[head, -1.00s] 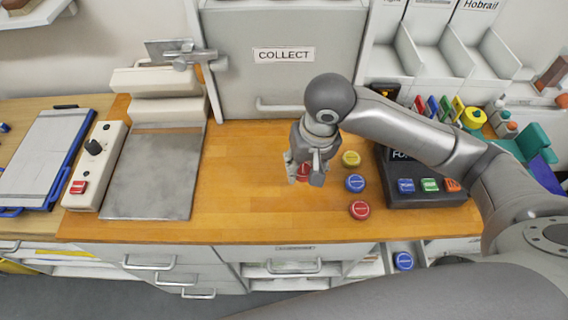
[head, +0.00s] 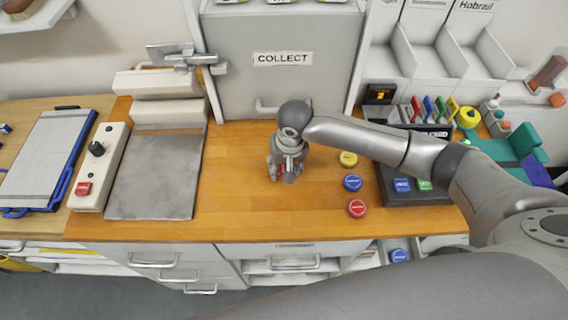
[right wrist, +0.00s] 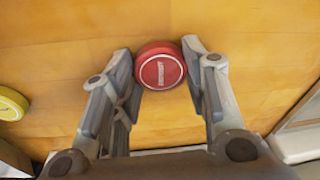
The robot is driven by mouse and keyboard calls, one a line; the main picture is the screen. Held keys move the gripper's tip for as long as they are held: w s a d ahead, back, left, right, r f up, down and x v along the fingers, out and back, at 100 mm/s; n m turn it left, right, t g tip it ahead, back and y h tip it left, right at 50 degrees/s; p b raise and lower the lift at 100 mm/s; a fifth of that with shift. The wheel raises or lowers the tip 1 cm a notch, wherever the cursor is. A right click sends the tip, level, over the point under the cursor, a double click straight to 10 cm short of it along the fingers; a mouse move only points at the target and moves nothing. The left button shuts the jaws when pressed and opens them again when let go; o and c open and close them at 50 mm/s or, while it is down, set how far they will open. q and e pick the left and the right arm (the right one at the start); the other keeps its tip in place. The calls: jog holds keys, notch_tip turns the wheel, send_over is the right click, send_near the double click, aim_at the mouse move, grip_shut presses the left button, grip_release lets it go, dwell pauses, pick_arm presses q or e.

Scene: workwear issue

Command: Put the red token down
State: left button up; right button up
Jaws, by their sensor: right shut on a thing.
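My right gripper (head: 285,176) is shut on a red token (head: 281,169) over the bare wooden counter (head: 237,200), in front of the grey COLLECT panel. In the right wrist view the red token (right wrist: 160,68) sits between the two fingertips, label facing the camera. It is at or close above the wood; I cannot tell whether it touches. Another red token (head: 356,208) lies to the right, near the counter's front edge. My left gripper is not in view.
A blue token (head: 352,183) and a yellow token (head: 348,159) lie to the right, in a line with the other red one. A grey metal plate (head: 155,175) is at left. The wood between is clear.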

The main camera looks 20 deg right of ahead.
jog(key=shift+f, duration=0.25)
jog(key=shift+s+f, duration=0.4)
jog(key=o, duration=0.7)
jog(key=shift+f, duration=0.15)
jog(key=shift+o, duration=1)
jog(key=shift+w+f, duration=0.15)
jog(key=shift+w, duration=0.05)
notch_tip(320, 180, up, 14)
jog(key=s+b, duration=0.1)
jog(key=shift+s+d, duration=0.2)
jog(key=shift+d, duration=0.15)
jog(key=shift+f, duration=0.15)
